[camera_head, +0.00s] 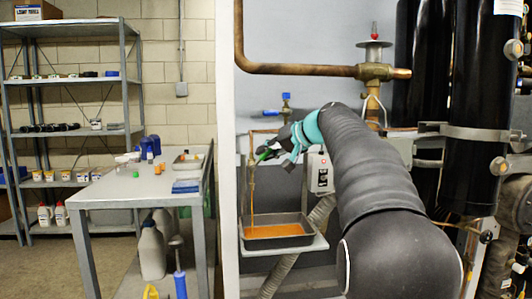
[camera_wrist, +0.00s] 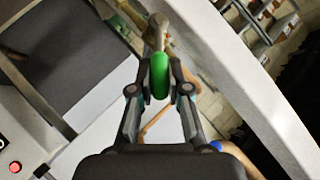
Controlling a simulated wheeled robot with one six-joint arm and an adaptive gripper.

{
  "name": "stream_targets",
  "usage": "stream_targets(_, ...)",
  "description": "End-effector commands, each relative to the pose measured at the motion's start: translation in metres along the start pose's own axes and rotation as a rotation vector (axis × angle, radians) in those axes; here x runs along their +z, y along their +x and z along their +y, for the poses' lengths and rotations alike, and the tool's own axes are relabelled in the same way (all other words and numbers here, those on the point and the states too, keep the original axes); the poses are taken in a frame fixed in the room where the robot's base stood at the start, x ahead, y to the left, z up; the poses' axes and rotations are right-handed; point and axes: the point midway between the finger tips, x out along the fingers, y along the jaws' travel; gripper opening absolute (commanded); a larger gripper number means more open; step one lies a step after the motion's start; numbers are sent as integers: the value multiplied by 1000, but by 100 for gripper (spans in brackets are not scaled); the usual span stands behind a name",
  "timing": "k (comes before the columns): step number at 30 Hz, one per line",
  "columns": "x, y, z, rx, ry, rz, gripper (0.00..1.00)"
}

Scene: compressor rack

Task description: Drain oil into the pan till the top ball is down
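My gripper (camera_head: 272,150) is at the green valve handle (camera_head: 263,154) on the thin copper drain line. In the wrist view, the fingers of my gripper (camera_wrist: 161,82) sit on both sides of the green handle (camera_wrist: 160,75) and appear to touch it. A thin amber stream of oil (camera_head: 252,200) falls below the valve into the pan. The dark pan (camera_head: 275,244) stands on a small grey shelf, and orange oil (camera_head: 273,230) covers its floor. I cannot make out a sight glass or its balls in either view.
A grey control box (camera_head: 319,172) with a red button is right beside my forearm. A blue-handled valve (camera_head: 285,108) is above the drain line. A steel table (camera_head: 140,188) with bottles and a tray stands to the left. Black cylinders (camera_head: 473,110) stand on the right.

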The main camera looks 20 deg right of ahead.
Motion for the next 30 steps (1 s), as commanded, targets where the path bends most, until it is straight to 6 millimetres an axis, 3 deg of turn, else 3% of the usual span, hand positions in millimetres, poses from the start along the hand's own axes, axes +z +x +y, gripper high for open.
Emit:
stream_targets(1,0,0,0,1,0,0,28)
stream_targets(3,0,0,0,0,0,0,42)
stream_targets(15,0,-6,-1,-1,-1,0,42)
stream_targets(20,0,-30,0,1,-1,2,42)
stream_targets(30,0,-95,0,1,0,2,42)
